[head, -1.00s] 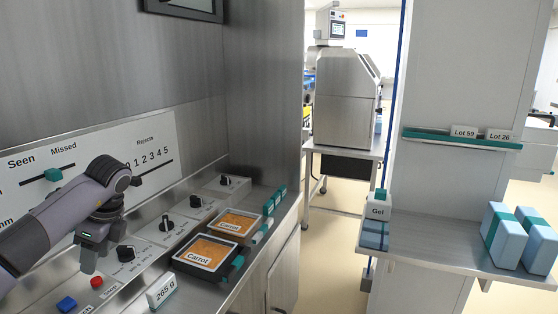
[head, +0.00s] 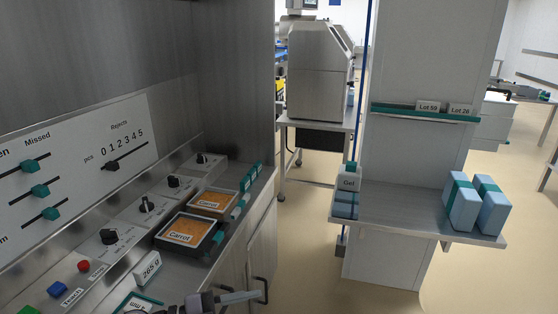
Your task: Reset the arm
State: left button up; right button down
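Part of one of my arms, grey and dark (head: 236,297), shows low in the head view at the bottom edge, in front of the counter. It looks like the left arm's end, but the frame cuts it off. I cannot make out its fingertips or whether it holds anything. It is apart from the row of knobs and buttons. My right gripper is not in view.
A panel with teal sliders (head: 40,191) is at left. Below are a red button (head: 84,266), blue button (head: 57,289) and black knobs (head: 109,236). Carrot trays (head: 185,232) and a 265 g tag (head: 148,268) line the counter. A shelf (head: 400,219) holds boxes at right.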

pick_arm(q)
jog(key=s+a+f+n+t+y+p, duration=0.1)
jog(key=a+f+n+t+y, duration=0.1)
jog(key=a+n+t+y, duration=0.45)
jog(key=s+a+f+n+t+y+p, duration=0.1)
jog(key=s+a+f+n+t+y, duration=0.15)
jog(key=n+t, duration=0.45)
jog(key=s+a+f+n+g+y, duration=0.2)
jog(key=s+f+n+g, duration=0.1)
jog(key=s+f+g, duration=0.1)
jog(key=s+a+f+n+g+y+p, duration=0.1)
jog(key=s+a+f+n+g+y, duration=0.2)
jog(key=s, duration=0.5)
notch_tip(320, 180, down, 3)
jog(key=shift+a+r+n+g, duration=0.15)
jog(key=shift+a+n+g, duration=0.1)
jog(key=shift+n+g, duration=0.25)
